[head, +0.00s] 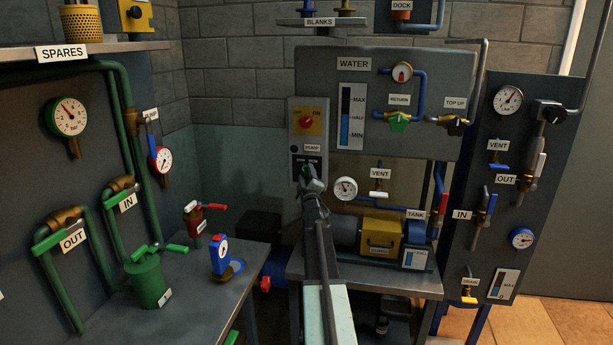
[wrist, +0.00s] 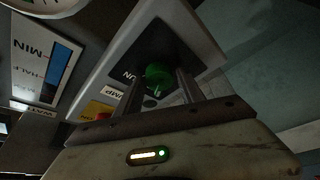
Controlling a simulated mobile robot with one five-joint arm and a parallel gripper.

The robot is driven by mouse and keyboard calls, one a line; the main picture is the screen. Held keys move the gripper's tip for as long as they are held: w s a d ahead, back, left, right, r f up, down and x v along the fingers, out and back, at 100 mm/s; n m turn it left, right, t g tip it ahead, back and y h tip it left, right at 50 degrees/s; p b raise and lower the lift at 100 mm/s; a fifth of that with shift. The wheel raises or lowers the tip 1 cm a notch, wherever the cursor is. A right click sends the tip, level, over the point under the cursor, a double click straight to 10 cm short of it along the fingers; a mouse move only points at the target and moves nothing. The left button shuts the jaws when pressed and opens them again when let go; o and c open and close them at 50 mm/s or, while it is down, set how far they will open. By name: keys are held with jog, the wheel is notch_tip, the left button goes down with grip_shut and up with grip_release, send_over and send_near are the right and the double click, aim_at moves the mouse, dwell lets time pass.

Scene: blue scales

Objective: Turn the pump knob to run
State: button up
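The pump knob (wrist: 158,76) is green and sits on a black plate on a pale control box, beside a partly hidden RUN label. A pale mark on the knob points toward the bottom of the wrist view. My gripper (wrist: 161,82) has its two fingers apart, one on each side of the knob; I cannot tell whether they touch it. In the head view my gripper (head: 312,178) is in front of the lower black plate of the control box (head: 296,137) and hides the knob there.
A red knob on a yellow plate (head: 306,122) is above the pump plate. The water panel (head: 440,80) with gauge and valves is to the right. A vent gauge (head: 346,188) and yellow pump unit (head: 381,236) are close to my arm. A metal table (head: 190,305) stands left.

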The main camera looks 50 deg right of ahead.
grip_shut()
jog(key=shift+f, duration=0.1)
jog(key=m+h+b, duration=0.1)
jog(key=m+b, duration=0.1)
jog(key=m, duration=0.1)
jog(key=shift+f, duration=0.2)
jog(key=m+h, duration=0.1)
jog(key=m, duration=0.1)
jog(key=m+b, duration=0.1)
jog(key=shift+w+a+m+g+h, duration=0.1)
jog(key=shift+m+g+h, duration=0.2)
jog(key=shift+m+h, duration=0.1)
jog(key=m+g+h, duration=0.1)
jog(key=m, duration=0.1)
jog(key=m+h+b, duration=0.1)
jog(key=m, duration=0.1)
jog(key=shift+w+m+g, duration=0.1)
jog(key=shift+m+g, duration=0.3)
jog(key=shift+w+r+m+g+h, duration=0.1)
jog(key=shift+m+g+h, duration=0.4)
jog(key=shift+m, duration=0.75)
jog(key=shift+m+g+h, duration=0.4)
jog(key=shift+m+g, duration=0.2)
jog(key=shift+m, duration=0.65)
jog(key=shift+a, duration=0.1)
